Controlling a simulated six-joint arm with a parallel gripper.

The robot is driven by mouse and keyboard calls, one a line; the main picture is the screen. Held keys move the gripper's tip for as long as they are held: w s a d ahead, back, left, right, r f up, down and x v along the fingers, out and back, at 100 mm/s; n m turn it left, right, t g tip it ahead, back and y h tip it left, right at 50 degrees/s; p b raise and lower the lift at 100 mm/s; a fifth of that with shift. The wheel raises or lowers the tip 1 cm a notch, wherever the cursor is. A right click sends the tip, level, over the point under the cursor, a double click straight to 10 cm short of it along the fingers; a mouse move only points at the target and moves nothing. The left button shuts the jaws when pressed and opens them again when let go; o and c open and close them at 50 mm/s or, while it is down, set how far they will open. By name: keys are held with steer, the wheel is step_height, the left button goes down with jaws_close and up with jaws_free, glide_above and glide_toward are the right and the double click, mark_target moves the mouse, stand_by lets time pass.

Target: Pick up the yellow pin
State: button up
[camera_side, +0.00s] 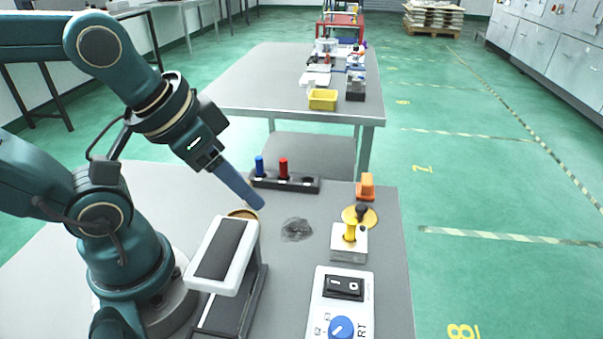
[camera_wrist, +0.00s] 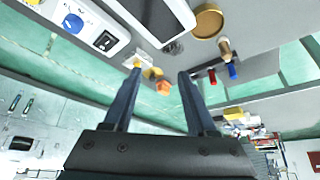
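The yellow pin (camera_side: 350,233) stands upright on a pale square block (camera_side: 348,246) on the right of the grey table in the side view. In the wrist view it shows small, near the left fingertip (camera_wrist: 137,65). My gripper (camera_side: 262,205) is above the table, to the left of the pin and clearly apart from it, with its fingers slanting down to the right. In the wrist view my gripper (camera_wrist: 160,73) has its two fingers wide apart with nothing held between them.
A black rack (camera_side: 264,182) holds a blue pin (camera_side: 259,166) and a red pin (camera_side: 283,168). A yellow disc (camera_side: 371,218) with a dark knob and an orange part (camera_side: 367,187) stand behind the pin. A control box (camera_side: 327,315) is in front. A white-topped device (camera_side: 220,262) stands left.

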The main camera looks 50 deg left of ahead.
steer(key=shift+s+d, duration=0.15)
steer(key=shift+d, duration=0.25)
steer(key=d+n+g+h, duration=0.3)
steer(key=d+h, duration=0.2)
steer(key=d, duration=0.3)
steer(key=n+t+h, duration=0.3)
steer(key=n+h, duration=0.5)
steer(key=n, duration=0.8)
glide_above(366, 242)
steer(key=s, duration=0.3)
step_height(366, 242, down, 5)
steer(key=a+f+n, duration=0.1)
steer(key=f, duration=0.1)
steer(key=a+f+n, duration=0.1)
steer(key=f+n, duration=0.1)
steer(key=a+f+n+t+y, duration=0.1)
steer(key=a+f, duration=0.1)
steer(key=shift+w+f+n, duration=0.25)
steer(key=shift+w+n, duration=0.15)
steer(key=shift+f, duration=0.25)
steer(key=shift+x, duration=2.45)
